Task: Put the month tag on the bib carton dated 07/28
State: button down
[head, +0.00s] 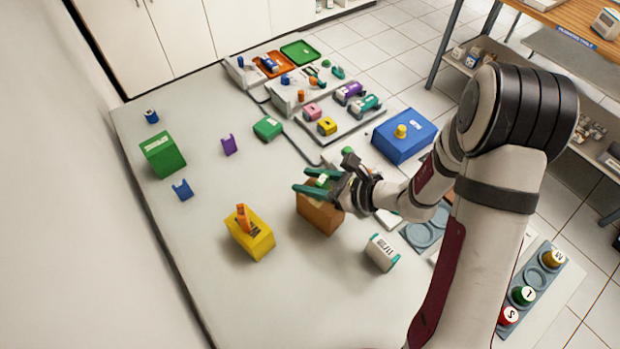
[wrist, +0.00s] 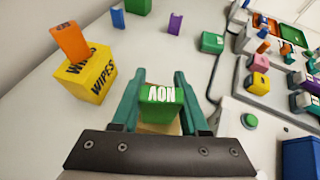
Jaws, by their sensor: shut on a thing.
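My gripper (head: 300,180) is shut on a green month tag (wrist: 160,95). The tag sits between the teal fingers in the wrist view, its white letters seeming to read NOV upside down. In the head view the gripper is over a brown carton (head: 318,213). A tan patch of it shows under the tag in the wrist view. I cannot tell whether the tag touches it. A green box with a white label (head: 165,158) stands at the far left. A yellow WIPES box (head: 252,240) carries an orange tag (head: 243,217). No 07/28 date is readable.
A purple tag (head: 229,144) and blue tag (head: 183,190) stand on the table. A white box with teal ends (head: 382,252) is right of the brown carton. A blue box (head: 404,137) and trays of small items lie beyond. The near-left table is clear.

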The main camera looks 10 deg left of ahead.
jog(key=shift+f, duration=0.15)
jog(key=shift+c, duration=2.1)
grip_release()
jog(key=v, duration=1.1)
jog(key=s+a+r+n+g+h, duration=0.1)
jog(key=s+r+n+g+h, duration=0.15)
jog(key=s+n, duration=0.35)
jog(key=s+a+r+n+g+h, duration=0.1)
jog(key=s+a+r+n+g, duration=0.2)
jog(key=s, duration=0.4)
jog(key=s+d+r+n+h, duration=0.1)
jog(key=s+d+n+h, duration=0.5)
jog(key=s+d+n, duration=0.1)
jog(key=shift+d+r+n, duration=0.2)
jog(key=shift+d+n, duration=0.2)
jog(key=shift+d, duration=0.15)
